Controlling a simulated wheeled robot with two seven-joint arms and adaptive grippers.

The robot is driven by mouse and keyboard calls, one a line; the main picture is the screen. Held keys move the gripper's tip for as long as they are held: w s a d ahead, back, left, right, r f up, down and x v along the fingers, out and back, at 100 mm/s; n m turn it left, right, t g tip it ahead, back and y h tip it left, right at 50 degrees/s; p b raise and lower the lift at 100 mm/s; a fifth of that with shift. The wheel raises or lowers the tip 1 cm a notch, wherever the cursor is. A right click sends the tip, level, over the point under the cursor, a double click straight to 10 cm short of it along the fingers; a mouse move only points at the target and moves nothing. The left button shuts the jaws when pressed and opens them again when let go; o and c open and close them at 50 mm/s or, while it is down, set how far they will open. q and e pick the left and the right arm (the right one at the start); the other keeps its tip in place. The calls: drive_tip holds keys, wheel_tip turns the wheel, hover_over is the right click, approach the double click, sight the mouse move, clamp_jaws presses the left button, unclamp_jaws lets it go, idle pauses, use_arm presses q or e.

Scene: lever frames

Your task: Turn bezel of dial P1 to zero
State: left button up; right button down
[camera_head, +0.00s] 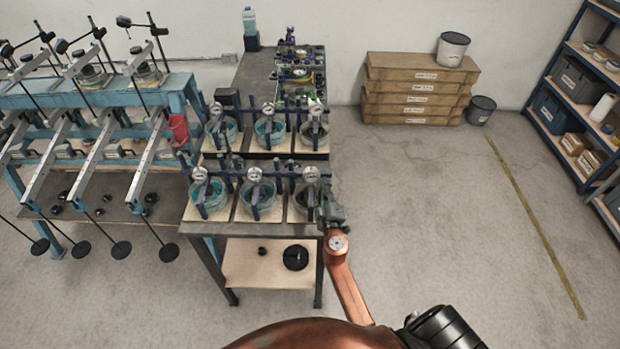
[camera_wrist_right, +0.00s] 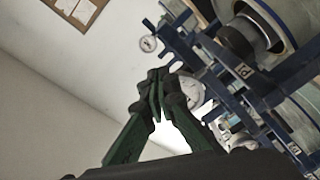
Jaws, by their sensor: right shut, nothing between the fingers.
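Several round white-faced dials stand over water-filled pots on the bench in two rows. My right gripper (camera_head: 328,212) is at the front right corner of the bench, close to the front right dial (camera_head: 311,174). In the right wrist view my gripper's green fingers (camera_wrist_right: 158,78) are shut with nothing between them. A white dial (camera_wrist_right: 191,92) shows just behind the fingertips and is partly hidden by them; I cannot tell if they touch it. A smaller dial (camera_wrist_right: 148,44) shows farther off. I cannot read which dial is P1 in the head view. My left gripper is not in view.
Dark blue frames (camera_wrist_right: 240,75) carrying the dials crowd the right of the wrist view. A blue rack with lever arms (camera_head: 95,95) stands left of the bench (camera_head: 250,229). Wooden crates (camera_head: 415,88) stand by the back wall. The floor right of the bench is clear.

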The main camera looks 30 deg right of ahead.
drive_tip(key=shift+w+d+r, duration=0.15)
drive_tip(key=shift+w+d, duration=0.15)
drive_tip(key=shift+w, duration=0.35)
drive_tip(key=shift+a, duration=0.1)
drive_tip(key=shift+w+a, duration=0.1)
idle(0.3)
